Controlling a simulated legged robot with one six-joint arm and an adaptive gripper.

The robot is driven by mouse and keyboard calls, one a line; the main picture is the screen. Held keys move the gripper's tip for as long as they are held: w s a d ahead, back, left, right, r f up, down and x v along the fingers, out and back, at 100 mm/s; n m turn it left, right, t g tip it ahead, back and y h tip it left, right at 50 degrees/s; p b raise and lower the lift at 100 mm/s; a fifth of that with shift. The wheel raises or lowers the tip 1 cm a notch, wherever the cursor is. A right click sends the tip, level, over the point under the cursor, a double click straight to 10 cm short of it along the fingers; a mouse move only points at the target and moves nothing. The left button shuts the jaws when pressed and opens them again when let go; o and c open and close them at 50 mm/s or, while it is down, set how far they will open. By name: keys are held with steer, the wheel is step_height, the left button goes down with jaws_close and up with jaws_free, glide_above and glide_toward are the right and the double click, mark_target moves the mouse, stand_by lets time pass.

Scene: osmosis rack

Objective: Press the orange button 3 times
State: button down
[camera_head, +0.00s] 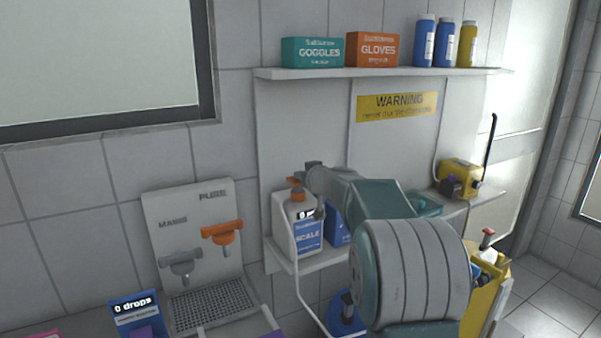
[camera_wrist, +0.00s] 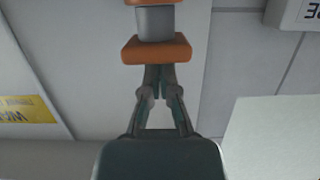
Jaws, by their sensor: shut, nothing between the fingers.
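The orange button (camera_head: 297,183) is the top of a white bottle with a blue SCALE label (camera_head: 307,236), standing on the lower shelf. A small dark display on the bottle reads 0. My gripper (camera_head: 314,172) is shut and empty, with its fingertips right beside the orange top. In the wrist view the orange part (camera_wrist: 157,50) has a grey neck and a second orange piece beyond it. The shut fingertips (camera_wrist: 158,70) overlap its near edge there; I cannot tell whether they touch it.
A blue box stands partly hidden behind my arm. An orange tap (camera_head: 222,232) and a grey tap (camera_head: 181,266) sit on a panel at left, beside a box reading 0 drops (camera_head: 136,307). A yellow device (camera_head: 459,177) is at right. The upper shelf (camera_head: 385,73) holds boxes and bottles.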

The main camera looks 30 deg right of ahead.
steer(key=shift+f, duration=1.5)
steer(key=v, duration=1.2)
steer(key=shift+a, duration=0.1)
step_height(320, 180, up, 7)
steer(key=w, duration=0.2)
steer(key=shift+f, duration=0.2)
